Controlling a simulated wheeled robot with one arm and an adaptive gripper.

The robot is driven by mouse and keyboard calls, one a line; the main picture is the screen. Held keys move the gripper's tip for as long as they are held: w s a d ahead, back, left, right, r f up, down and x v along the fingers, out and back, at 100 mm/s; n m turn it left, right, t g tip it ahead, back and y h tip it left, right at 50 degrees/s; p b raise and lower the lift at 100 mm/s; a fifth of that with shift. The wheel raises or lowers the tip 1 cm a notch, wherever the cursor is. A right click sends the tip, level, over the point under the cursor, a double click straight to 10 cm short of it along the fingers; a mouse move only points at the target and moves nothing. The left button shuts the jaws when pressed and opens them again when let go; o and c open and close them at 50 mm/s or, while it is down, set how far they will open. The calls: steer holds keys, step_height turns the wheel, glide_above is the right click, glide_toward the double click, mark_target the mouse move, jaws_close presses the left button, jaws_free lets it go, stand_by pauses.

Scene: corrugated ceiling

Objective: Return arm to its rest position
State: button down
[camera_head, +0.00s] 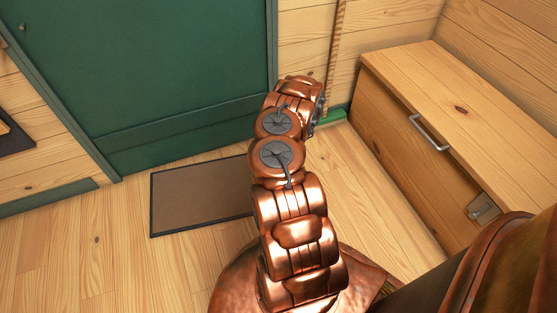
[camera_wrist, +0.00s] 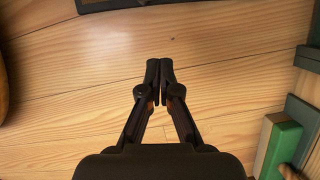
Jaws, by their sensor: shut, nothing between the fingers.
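My copper-coloured arm stands in the middle of the head view and reaches toward the door side. In that view my gripper is hidden behind the arm's far links. In the wrist view my gripper (camera_wrist: 159,70) shows as two black fingers with their tips together. Nothing is between them, and pale wooden planks lie behind them.
A green door (camera_head: 140,70) stands at the back left, with a brown mat (camera_head: 200,196) on the floor before it. A wooden chest (camera_head: 440,125) with a metal handle stands at the right. A green broom head (camera_head: 333,116) is at the wall. Floor at the left is clear.

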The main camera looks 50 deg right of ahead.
steer(key=shift+r, duration=0.15)
